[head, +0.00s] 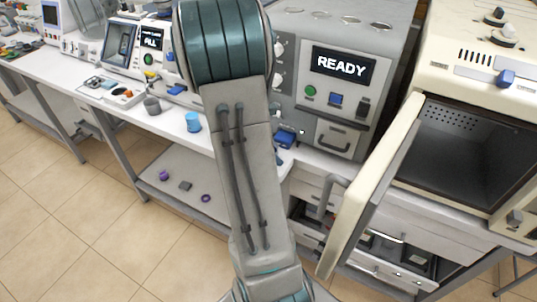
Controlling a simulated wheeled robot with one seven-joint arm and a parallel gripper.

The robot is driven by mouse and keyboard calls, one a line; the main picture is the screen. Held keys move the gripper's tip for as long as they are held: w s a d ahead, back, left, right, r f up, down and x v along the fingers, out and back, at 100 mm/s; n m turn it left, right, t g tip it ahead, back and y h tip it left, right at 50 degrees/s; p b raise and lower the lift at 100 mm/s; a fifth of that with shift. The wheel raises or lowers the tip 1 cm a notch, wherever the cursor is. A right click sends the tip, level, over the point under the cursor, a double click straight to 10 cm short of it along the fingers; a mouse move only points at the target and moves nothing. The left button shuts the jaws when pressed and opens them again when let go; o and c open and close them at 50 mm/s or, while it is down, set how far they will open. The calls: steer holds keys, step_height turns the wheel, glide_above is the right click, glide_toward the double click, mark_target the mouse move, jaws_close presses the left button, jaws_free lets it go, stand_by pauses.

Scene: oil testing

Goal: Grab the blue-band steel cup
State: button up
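A small blue cylinder (193,122) stands on the white bench, just left of my arm. A grey cup (152,105) stands upright behind it to the left. I cannot tell at this size whether either one is the blue-band steel cup; no steel cup with a clear blue band can be made out. My arm crosses the middle of the view and hides part of the bench. My gripper is not in view.
A grey machine with a READY screen (343,66) stands right of my arm. A cream oven (450,150) has its door (372,185) swung open into the room. A machine showing FILL (153,40) stands at the back left. Small items lie on the lower shelf (180,205).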

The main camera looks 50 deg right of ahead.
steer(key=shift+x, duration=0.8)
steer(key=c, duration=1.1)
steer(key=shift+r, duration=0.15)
